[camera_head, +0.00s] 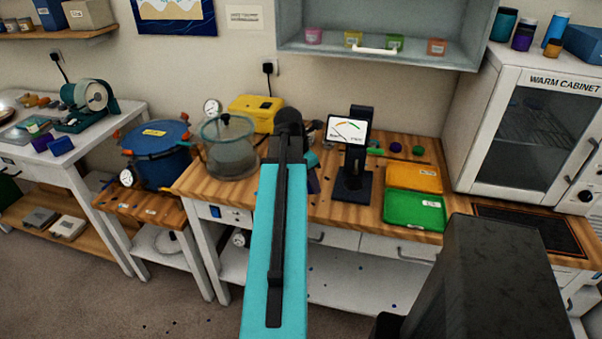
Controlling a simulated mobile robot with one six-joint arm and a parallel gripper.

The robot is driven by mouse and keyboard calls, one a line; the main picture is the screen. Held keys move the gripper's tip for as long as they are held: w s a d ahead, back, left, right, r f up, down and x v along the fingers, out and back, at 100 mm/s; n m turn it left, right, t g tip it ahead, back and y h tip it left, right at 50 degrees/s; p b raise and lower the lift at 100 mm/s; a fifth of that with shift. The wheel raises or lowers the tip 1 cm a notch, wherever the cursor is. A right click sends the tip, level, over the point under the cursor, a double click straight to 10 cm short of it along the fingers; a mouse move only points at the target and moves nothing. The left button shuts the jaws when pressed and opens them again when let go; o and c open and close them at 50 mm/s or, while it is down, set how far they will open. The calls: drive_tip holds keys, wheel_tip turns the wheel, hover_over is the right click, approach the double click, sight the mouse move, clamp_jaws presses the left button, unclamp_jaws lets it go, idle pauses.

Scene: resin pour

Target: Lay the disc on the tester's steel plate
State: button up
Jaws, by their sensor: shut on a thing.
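The tester (347,130) stands on the wooden bench right of my arm, a black column with a white dial face. Its dark base (352,188) is in view with nothing clearly lying on it; I cannot make out the steel plate's surface. My gripper (312,160) is mostly hidden behind my teal arm, left of the tester and above the bench. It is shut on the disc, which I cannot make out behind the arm. A small purple patch (313,183) shows just below the gripper; I cannot tell what it is.
Orange (412,178) and green (415,211) trays lie right of the tester, with small coloured round pieces (417,150) behind. A clear chamber (229,150) and yellow case (255,112) stand left. A warm cabinet (535,125) stands right; an open-front wall cabinet (380,55) hangs above.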

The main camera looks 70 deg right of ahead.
drive_tip(key=w+d, duration=0.2)
drive_tip(key=w+d+p, duration=0.1)
drive_tip(key=d, duration=0.2)
drive_tip(key=w+d+f+p, duration=0.1)
drive_tip(key=w+d, duration=0.1)
drive_tip(key=shift+w+d, duration=0.15)
drive_tip(key=shift+w, duration=0.15)
drive_tip(key=shift+f, duration=0.1)
drive_tip(key=shift+f+p, duration=0.9)
drive_tip(key=shift+f, duration=0.7)
drive_tip(key=o, duration=1.1)
drive_tip(key=shift+f, duration=0.1)
drive_tip(key=shift+o, duration=0.2)
drive_tip(key=shift+r, duration=0.2)
drive_tip(key=b+v, duration=0.2)
drive_tip(key=v, duration=0.9)
drive_tip(key=shift+r+b, duration=0.3)
drive_tip(key=shift+r, duration=0.1)
